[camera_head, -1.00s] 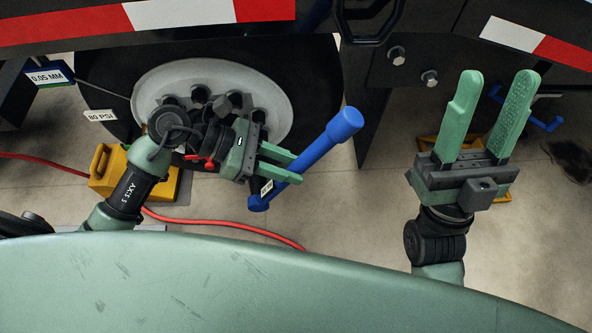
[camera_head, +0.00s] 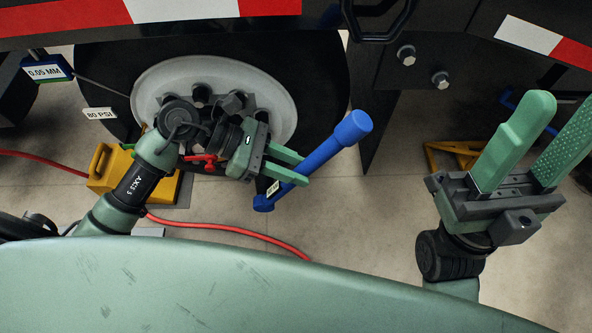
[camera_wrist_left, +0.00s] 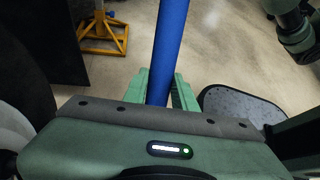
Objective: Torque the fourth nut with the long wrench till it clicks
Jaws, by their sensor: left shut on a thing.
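The long blue wrench (camera_head: 325,150) is held slanted in front of the lower right of the wheel, its thick end up right and its small end, with a pale label, down left. My left gripper (camera_head: 301,171) is shut on its shaft. The blue shaft also shows between the green fingers in the left wrist view (camera_wrist_left: 168,50). Several dark nuts (camera_head: 232,103) sit on the pale wheel hub (camera_head: 155,85); my left wrist hides part of the hub. The wrench appears apart from them. I cannot tell which nut is the fourth. My right gripper (camera_head: 556,125) is open and empty at the right.
A red hose (camera_head: 220,234) runs over the floor past a yellow box (camera_head: 108,170). A yellow stand (camera_head: 450,152) is behind my right gripper. The dark trailer panel with bolts (camera_head: 406,56) is above. Floor between the arms is clear.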

